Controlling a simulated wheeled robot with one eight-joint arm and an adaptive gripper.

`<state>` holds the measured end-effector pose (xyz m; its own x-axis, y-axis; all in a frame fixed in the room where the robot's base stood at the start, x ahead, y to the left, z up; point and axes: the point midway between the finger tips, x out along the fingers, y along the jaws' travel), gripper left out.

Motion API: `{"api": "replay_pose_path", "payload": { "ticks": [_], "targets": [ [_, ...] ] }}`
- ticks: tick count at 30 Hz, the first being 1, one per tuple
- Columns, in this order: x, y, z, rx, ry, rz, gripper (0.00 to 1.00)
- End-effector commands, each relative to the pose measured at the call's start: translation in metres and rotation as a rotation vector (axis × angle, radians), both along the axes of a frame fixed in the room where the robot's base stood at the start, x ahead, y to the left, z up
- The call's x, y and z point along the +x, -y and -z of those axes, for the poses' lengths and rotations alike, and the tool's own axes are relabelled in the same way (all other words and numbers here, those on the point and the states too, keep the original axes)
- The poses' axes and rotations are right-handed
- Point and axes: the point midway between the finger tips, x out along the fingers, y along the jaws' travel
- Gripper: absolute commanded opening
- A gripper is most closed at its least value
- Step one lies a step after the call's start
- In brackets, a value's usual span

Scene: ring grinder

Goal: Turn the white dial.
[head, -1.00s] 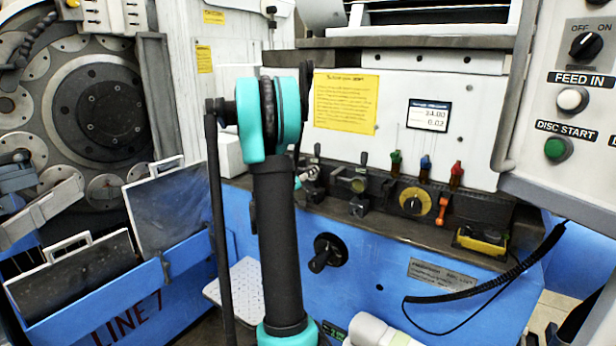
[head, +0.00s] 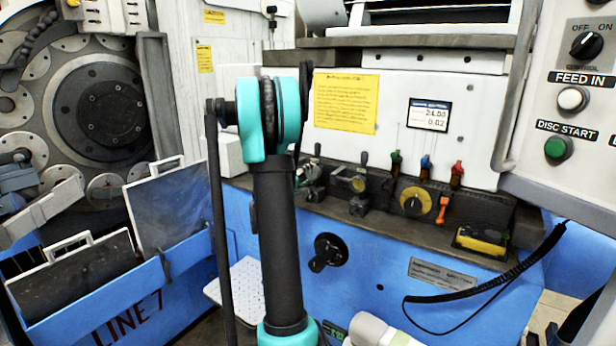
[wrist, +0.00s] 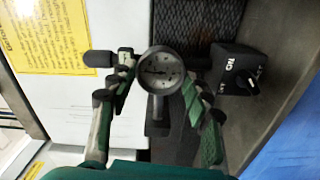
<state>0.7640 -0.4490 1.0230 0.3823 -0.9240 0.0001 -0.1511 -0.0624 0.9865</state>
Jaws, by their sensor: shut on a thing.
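The white dial (wrist: 162,70) is a small round gauge with a pale face and a dark rim, on a short metal stem. In the wrist view it sits between the two green-and-grey fingers of my gripper (wrist: 160,77). The fingers are closed in on its left and right sides, so my gripper is shut on it. In the head view my dark arm with its teal joint stands in front of this part of the bench, and my gripper is mostly hidden behind it. I cannot make out the dial face there.
A black-knobbed lever (wrist: 98,58) is close left of the dial, and a small black switch box (wrist: 238,73) is to its right. A control panel (head: 580,180) juts out at right.

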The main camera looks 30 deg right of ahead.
Motion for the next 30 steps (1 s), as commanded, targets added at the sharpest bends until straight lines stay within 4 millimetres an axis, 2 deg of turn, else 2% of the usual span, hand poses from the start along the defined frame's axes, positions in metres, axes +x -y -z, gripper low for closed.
{"api": "replay_pose_path", "payload": {
  "ticks": [17,18,21,23,30],
  "targets": [
    [0.0001,-0.0004,0.0005,-0.012,-0.031,-0.001,0.20],
    [0.0001,-0.0004,0.0005,-0.012,-0.031,-0.001,0.51],
    [0.0001,-0.0004,0.0004,-0.012,-0.031,-0.001,0.64],
    [0.0002,-0.0003,0.0004,-0.012,-0.031,-0.001,0.70],
    [0.0001,-0.0001,0.0002,-0.013,-0.030,0.000,0.70]
  ]
}}
